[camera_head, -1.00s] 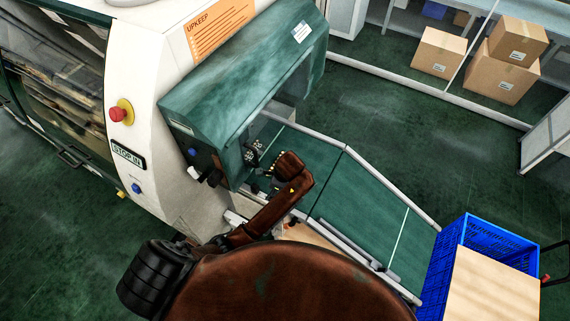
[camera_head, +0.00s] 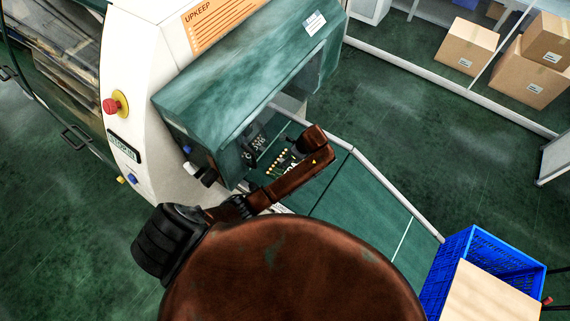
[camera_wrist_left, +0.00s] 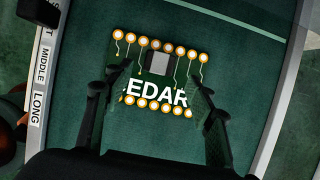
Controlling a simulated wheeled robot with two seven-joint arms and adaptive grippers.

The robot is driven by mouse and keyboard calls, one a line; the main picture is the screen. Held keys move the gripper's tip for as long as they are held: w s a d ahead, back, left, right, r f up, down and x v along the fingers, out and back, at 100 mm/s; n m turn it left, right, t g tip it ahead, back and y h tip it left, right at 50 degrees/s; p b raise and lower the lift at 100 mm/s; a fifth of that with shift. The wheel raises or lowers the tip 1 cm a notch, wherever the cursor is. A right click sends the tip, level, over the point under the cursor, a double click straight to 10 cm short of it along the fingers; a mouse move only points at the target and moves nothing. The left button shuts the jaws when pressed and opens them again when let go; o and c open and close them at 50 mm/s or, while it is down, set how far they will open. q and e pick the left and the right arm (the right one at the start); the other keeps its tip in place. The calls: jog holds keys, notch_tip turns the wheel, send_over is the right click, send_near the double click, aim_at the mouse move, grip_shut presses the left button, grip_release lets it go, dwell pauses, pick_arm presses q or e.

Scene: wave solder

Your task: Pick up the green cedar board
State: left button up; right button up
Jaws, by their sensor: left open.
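The green cedar board (camera_wrist_left: 160,92) lies on the green belt (camera_wrist_left: 240,45) in the left wrist view. It has gold pads along two edges, a dark grey chip and white letters that read "EDAR"; the first letter is hidden. My left gripper (camera_wrist_left: 156,78) is open, with one black finger at each side of the board. The fingers overlap the board's sides in the picture; I cannot tell whether they touch it. In the head view the board (camera_head: 282,159) shows partly beside my brown left arm, near the machine's mouth. My right gripper is not in view.
The teal hood (camera_head: 240,85) of the white machine (camera_head: 150,65) overhangs the belt close to my left arm. Pale rails (camera_head: 385,185) border the belt. A blue crate (camera_head: 440,262) stands at its lower end. Cardboard boxes (camera_head: 466,46) sit at the back right.

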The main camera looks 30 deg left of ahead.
aim_at(274, 172)
pick_arm(q)
jog(key=x, duration=0.2)
jog(key=shift+s+a+f+p, duration=0.1)
jog(key=shift+a+f+p, duration=0.1)
jog(key=shift+f+p, duration=0.2)
jog(key=shift+a+f, duration=0.25)
jog(key=shift+f, duration=0.45)
jog(key=c, duration=0.8)
grip_shut()
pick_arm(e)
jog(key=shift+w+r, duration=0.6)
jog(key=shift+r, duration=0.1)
